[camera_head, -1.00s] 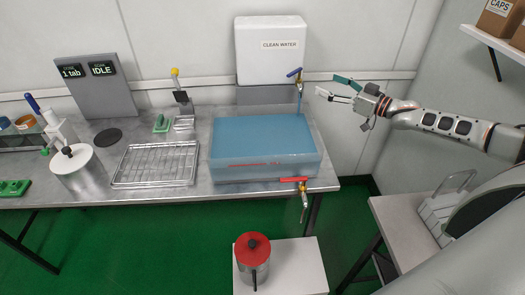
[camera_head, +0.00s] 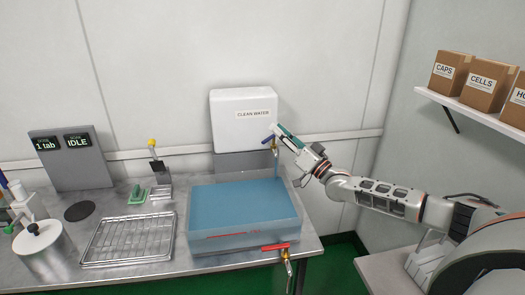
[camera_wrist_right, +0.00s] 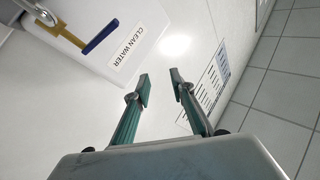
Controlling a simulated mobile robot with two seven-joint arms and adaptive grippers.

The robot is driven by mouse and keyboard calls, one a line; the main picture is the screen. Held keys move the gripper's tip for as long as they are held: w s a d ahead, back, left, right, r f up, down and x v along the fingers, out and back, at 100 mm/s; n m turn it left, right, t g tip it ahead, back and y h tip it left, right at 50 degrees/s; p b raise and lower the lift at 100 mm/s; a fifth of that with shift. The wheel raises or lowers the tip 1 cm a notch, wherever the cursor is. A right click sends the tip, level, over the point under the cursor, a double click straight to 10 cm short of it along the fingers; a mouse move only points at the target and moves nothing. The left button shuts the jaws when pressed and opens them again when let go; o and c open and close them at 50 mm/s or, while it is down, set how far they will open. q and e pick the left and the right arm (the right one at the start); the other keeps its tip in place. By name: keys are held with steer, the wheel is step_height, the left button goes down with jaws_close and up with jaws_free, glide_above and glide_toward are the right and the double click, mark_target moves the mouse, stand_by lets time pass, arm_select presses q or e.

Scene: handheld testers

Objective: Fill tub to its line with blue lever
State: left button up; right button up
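The tub (camera_head: 200,243) stands on the bench and holds blue water (camera_head: 243,205). A red line (camera_head: 232,235) marks its front wall; the water's front edge looks close to it, but I cannot tell the exact level. The blue lever (camera_head: 268,139) sits on the clean-water tap above the tub's back right. A thin pale-blue strip, perhaps a stream, shows below the tap. My right gripper (camera_head: 279,132) is open and empty, just right of the lever. In the right wrist view the blue lever (camera_wrist_right: 100,36) is left of the parted fingers (camera_wrist_right: 161,88). My left gripper is out of view.
The clean-water tank (camera_head: 238,128) stands behind the tub. A red lever (camera_head: 275,247) is on a lower tap at the tub's front right. A wire rack (camera_head: 128,240) lies left of the tub. Boxes (camera_head: 490,85) sit on a right-hand shelf.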

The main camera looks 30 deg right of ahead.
steer(key=a+r+m+t+h, duration=0.1)
steer(key=m+t+h, duration=0.1)
steer(key=m+h, duration=0.15)
steer(key=m+g+h, duration=0.6)
steer(key=m+h, duration=0.3)
steer(key=m, duration=0.8)
glide_toward(267, 142)
steer(key=w, duration=0.3)
steer(key=shift+d+b+x, duration=0.2)
steer(key=shift+x, duration=1.8)
steer(key=shift+d+b+x, duration=0.15)
steer(key=shift+b+x, duration=0.05)
steer(key=shift+x, duration=1.8)
steer(key=shift+s, duration=0.1)
jaws_close()
